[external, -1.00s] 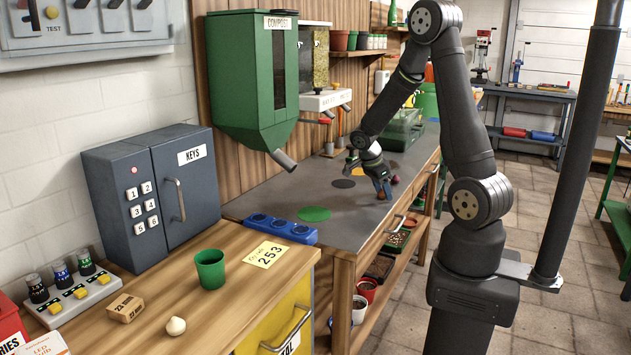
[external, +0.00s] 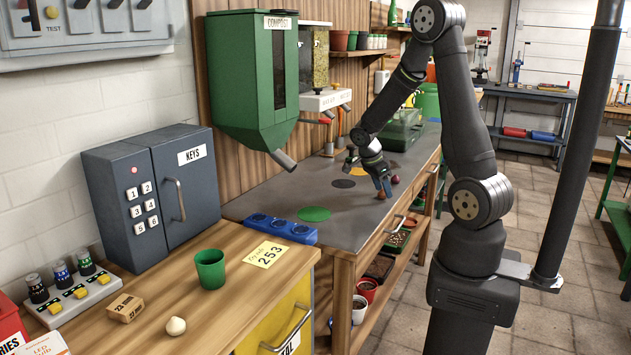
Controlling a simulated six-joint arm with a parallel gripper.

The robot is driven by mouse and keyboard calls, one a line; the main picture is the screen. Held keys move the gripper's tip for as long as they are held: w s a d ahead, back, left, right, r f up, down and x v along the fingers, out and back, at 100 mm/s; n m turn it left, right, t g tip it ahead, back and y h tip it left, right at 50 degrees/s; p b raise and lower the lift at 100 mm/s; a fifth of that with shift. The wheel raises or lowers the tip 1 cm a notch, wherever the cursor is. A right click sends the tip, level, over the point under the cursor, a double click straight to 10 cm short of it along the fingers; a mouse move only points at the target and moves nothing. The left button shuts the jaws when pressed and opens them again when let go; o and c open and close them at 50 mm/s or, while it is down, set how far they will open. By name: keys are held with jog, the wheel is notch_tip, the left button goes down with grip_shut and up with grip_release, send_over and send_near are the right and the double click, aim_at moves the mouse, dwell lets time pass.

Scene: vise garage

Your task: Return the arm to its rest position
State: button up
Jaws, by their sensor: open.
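My gripper (external: 367,172) is low over the far part of the grey bench top (external: 350,225), with its two fingers spread apart. A small brown ball-like thing (external: 381,195) sits on the bench right by the right fingertip. A dark red round thing (external: 395,180) lies just to its right. Nothing shows between the fingers. My arm is bent over the bench from its mount at the right.
A green dispenser (external: 251,80) hangs on the wall over the bench. A blue tray with round wells (external: 280,228) lies at the bench's near edge. The wooden counter holds a keys cabinet (external: 150,190), a green cup (external: 210,268) and a white bulb (external: 176,326).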

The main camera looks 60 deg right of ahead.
jog(key=v, duration=1.1)
jog(key=x, duration=1.2)
jog(key=shift+a, duration=0.1)
jog(key=r, duration=0.5)
jog(key=shift+s, duration=0.2)
jog(key=s+d+r, duration=0.4)
jog(key=s+r, duration=0.3)
jog(key=s, duration=0.3)
jog(key=w+a+r+n+t+h, duration=0.1)
jog(key=w+a+n+t, duration=0.1)
jog(key=w+a+n, duration=0.5)
jog(key=w+a+r+n+t, duration=0.15)
jog(key=w+a, duration=0.25)
jog(key=w, duration=0.8)
jog(key=w+a+r+n+t+y, duration=0.1)
jog(key=w+a+n, duration=0.4)
jog(key=a, duration=0.5)
jog(key=w+a+r+n+t+y, duration=0.1)
jog(key=w+a+n, duration=0.4)
jog(key=a, duration=0.5)
notch_tip(320, 180, up, 3)
jog(key=shift+w+a+f+t, duration=0.2)
jog(key=shift+w+t, duration=0.35)
jog(key=shift+w, duration=0.6)
